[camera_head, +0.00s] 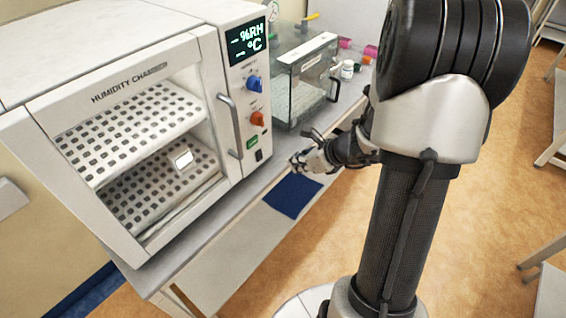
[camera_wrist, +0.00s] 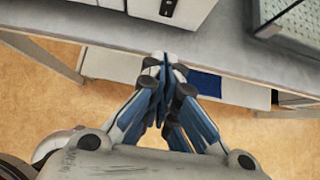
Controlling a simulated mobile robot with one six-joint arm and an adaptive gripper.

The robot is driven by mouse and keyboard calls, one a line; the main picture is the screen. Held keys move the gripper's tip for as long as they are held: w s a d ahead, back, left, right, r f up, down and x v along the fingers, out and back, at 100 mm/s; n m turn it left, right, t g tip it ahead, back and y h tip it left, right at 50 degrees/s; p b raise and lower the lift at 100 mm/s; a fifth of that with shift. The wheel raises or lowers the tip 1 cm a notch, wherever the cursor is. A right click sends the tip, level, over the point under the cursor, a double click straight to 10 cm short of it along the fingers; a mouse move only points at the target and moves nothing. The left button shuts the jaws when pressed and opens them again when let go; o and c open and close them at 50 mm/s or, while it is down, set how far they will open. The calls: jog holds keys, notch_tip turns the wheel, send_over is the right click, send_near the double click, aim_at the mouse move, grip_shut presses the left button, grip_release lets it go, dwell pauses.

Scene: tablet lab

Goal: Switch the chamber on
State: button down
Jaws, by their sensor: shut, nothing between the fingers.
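The white humidity chamber (camera_head: 130,78) stands on the bench at the left of the head view. Its display (camera_head: 247,41) shows dashes before %RH and °C. Below it are a blue knob (camera_head: 254,84), an orange knob (camera_head: 258,119), a green patch (camera_head: 252,142) and a small black switch (camera_head: 259,155) at the panel's bottom. The switch also shows at the top of the wrist view (camera_wrist: 168,8). My gripper (camera_head: 296,162) is shut and empty, to the right of the switch and apart from it. In the wrist view its fingertips (camera_wrist: 167,60) point toward the chamber's lower front.
A vertical door handle (camera_head: 230,126) sticks out left of the panel. A clear box (camera_head: 302,85) stands right of the chamber, with a white bottle (camera_head: 347,69) beyond it. A small white item (camera_head: 184,160) sits on the chamber's lower shelf.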

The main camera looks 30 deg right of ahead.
aim_at(259, 156)
jog(key=shift+w+a+r+b+x, duration=0.15)
jog(key=shift+w+r+b+x, duration=0.3)
jog(key=shift+x, duration=1.6)
jog(key=shift+w+a+r+b+x, duration=0.15)
jog(key=shift+b+x, duration=0.5)
jog(key=shift+x, duration=1.4)
jog(key=shift+w+a+r+b+x, duration=0.1)
jog(key=shift+w+r+b+x, duration=0.35)
jog(key=shift+x, duration=1.6)
jog(key=shift+s+f, duration=0.1)
jog(key=shift+f, duration=0.05)
jog(key=shift+w+a+f+b, duration=0.15)
jog(key=shift+w+f+b, duration=0.15)
jog(key=shift+b, duration=0.2)
jog(key=shift+r, duration=0.1)
